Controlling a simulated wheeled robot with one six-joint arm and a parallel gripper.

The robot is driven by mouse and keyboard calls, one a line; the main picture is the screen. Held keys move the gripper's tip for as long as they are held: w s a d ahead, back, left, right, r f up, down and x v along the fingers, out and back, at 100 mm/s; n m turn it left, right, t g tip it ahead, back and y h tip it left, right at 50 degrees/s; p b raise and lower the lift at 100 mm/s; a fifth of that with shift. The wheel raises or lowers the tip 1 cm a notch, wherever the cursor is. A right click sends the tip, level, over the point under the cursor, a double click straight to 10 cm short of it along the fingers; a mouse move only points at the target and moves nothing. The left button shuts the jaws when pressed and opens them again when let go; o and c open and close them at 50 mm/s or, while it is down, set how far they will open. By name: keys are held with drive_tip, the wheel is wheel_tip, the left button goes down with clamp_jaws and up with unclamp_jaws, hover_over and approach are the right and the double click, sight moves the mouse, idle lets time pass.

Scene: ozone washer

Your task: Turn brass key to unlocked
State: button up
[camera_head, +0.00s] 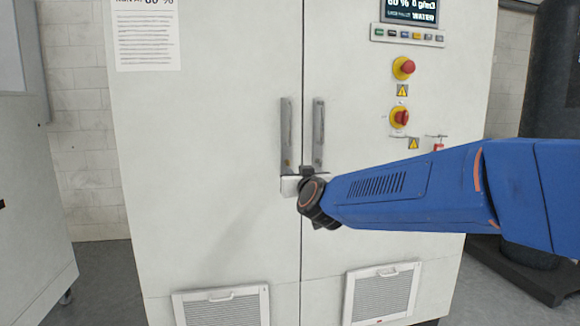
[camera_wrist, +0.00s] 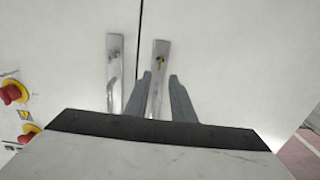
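The brass key (camera_wrist: 160,62) is a small yellow piece on the metal handle plate (camera_wrist: 156,85) at the right in the wrist view. In the head view the key (camera_head: 287,163) is a tiny spot low on the left door's handle plate (camera_head: 286,130). My gripper (camera_wrist: 159,77) has two grey fingers with a clear gap between them, and its tips point toward the key. The key appears just beyond the tips; I cannot tell whether they touch. In the head view my gripper (camera_head: 290,180) is at the lower end of the handles, its fingers too small to make out.
The second handle plate (camera_head: 318,130) stands close beside the first on the white cabinet (camera_head: 210,150). Two red stop knobs (camera_head: 403,67) (camera_head: 400,117) and a small lock (camera_head: 438,146) are on the right door. A grey cabinet (camera_head: 35,200) stands at the left.

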sight(289, 164)
drive_tip(key=x, duration=0.9)
clamp_jaws()
